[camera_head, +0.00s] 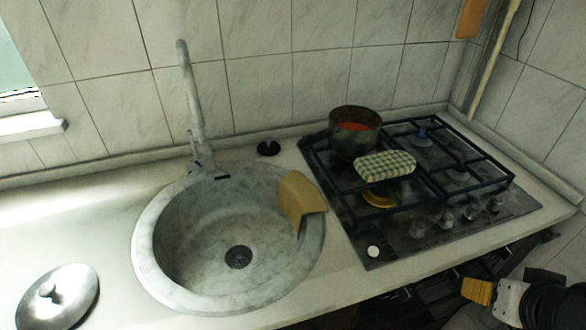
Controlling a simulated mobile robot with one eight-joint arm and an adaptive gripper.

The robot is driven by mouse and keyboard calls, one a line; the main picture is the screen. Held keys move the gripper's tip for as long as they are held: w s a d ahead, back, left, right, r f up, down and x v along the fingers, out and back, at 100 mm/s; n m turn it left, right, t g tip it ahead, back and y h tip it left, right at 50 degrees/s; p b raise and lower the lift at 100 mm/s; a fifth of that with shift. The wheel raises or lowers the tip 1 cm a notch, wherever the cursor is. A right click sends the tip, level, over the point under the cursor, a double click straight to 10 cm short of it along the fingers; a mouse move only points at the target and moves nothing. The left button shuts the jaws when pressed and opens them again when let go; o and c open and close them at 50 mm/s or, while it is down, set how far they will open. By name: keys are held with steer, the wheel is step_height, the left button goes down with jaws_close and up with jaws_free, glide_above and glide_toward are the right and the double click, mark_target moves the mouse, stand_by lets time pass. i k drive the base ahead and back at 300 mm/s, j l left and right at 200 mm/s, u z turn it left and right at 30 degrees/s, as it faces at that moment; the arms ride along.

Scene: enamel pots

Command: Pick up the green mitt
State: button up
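The green mitt (385,165) is a green and cream checkered pad. It lies roughly flat on the stove grate, in front of and to the right of the dark enamel pot, close to it. What looks like my gripper (482,291), with yellow, white and black parts, shows at the lower right corner, below the counter's front edge. It is well apart from the mitt. Its fingers are not clear, so I cannot tell whether it is open or shut.
The dark pot (355,132) with a red inside stands on the black gas stove (412,245). A yellow item (379,198) sits under the grate. A tan cloth (300,196) hangs over the rim of the round sink (150,262). A metal lid (70,298) lies at left.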

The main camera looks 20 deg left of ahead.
mark_target(380, 166)
steer(key=u, duration=0.55)
steer(key=i+l+z, duration=0.15)
steer(key=i+l, duration=0.3)
steer(key=l, duration=0.2)
steer(key=i+l+z, duration=0.1)
steer(key=i+l, duration=0.4)
steer(key=l, duration=0.1)
